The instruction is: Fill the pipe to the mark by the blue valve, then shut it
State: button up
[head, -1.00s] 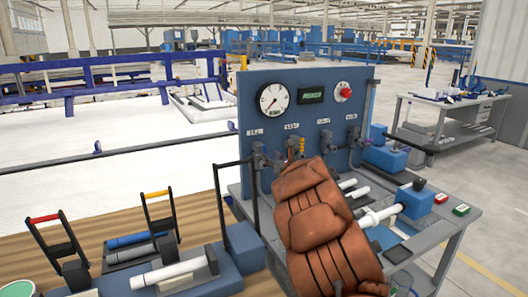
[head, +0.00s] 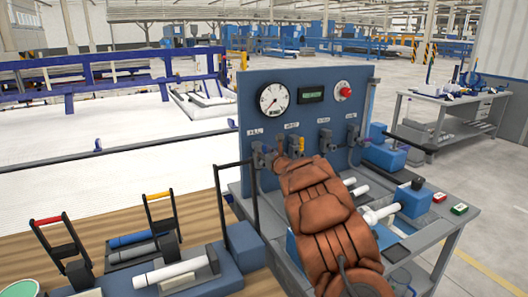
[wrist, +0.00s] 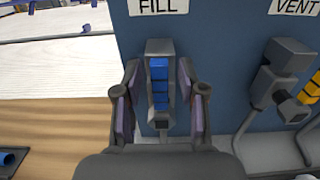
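The blue valve (wrist: 159,82) has an upright blue handle on a grey body and sits under the FILL label (wrist: 158,7) in the wrist view. My gripper (wrist: 160,105) is open, with one finger on each side of this valve and a visible gap on both sides. In the head view my brown-covered arm (head: 322,215) reaches to the panel and hides the blue handle and the gripper's fingers. A white pipe (head: 381,213) lies on the bench right of my arm, partly hidden by it. I cannot make out a mark on it.
The blue panel (head: 250,92) carries a round gauge (head: 274,99), a small display (head: 311,95) and a red button (head: 345,91). A yellow-handled valve (wrist: 314,88) stands right of the fill valve, under VENT. Green (head: 459,209) and red (head: 439,197) buttons sit on the bench's right side.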

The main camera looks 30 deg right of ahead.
grip_shut()
dwell(0.4)
